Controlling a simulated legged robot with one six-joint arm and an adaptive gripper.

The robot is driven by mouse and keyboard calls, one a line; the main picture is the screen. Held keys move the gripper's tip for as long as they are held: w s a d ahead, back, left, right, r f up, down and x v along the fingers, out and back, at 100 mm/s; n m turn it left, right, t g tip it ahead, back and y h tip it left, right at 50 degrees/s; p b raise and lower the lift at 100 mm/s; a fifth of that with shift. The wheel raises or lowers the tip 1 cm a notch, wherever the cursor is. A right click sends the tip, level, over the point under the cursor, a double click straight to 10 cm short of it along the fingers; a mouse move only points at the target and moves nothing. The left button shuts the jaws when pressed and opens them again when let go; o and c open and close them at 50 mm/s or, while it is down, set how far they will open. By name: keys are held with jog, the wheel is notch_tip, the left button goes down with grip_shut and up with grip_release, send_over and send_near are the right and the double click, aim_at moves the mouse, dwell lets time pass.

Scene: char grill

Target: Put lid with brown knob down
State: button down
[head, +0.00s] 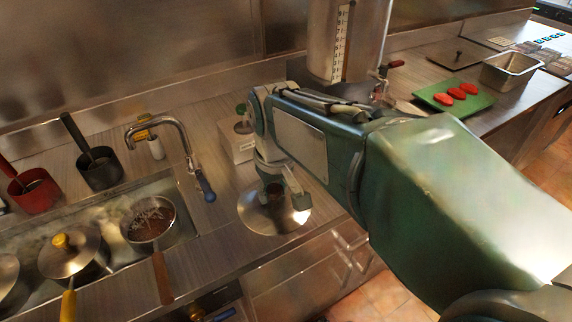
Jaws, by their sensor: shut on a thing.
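A round silver lid (262,219) shows in the head view beneath my gripper, over the steel counter near its front edge. Its dark brown knob (273,188) is partly hidden by my gripper. My gripper (283,196) points down and is shut on the lid's knob. The lid looks about level. I cannot tell whether it touches the counter or hangs just above it.
A faucet (165,125) and a sunken bay with a pan (150,222) and a yellow-knobbed pot (72,252) are left. A green board (455,98) with red pieces lies right. Bare counter (215,235) shows left of the lid.

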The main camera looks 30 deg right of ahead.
jog(key=w+f, duration=0.1)
jog(key=w+d+f, duration=0.1)
jog(key=w, duration=0.1)
jog(key=w+d+f, duration=0.1)
jog(key=w, duration=0.1)
jog(key=shift+w, duration=0.1)
jog(key=w+d+f, duration=0.5)
jog(key=shift+d+f, duration=0.3)
jog(key=shift+d, duration=0.05)
jog(key=shift+w+a+f, duration=0.3)
jog(key=shift+f, duration=0.1)
notch_tip(320, 180, down, 3)
jog(key=shift+w+f, duration=0.1)
jog(key=shift+d+f, duration=0.15)
jog(key=shift+d, duration=0.3)
jog(key=shift+c, duration=1.5)
grip_release()
jog(key=shift+a, duration=0.35)
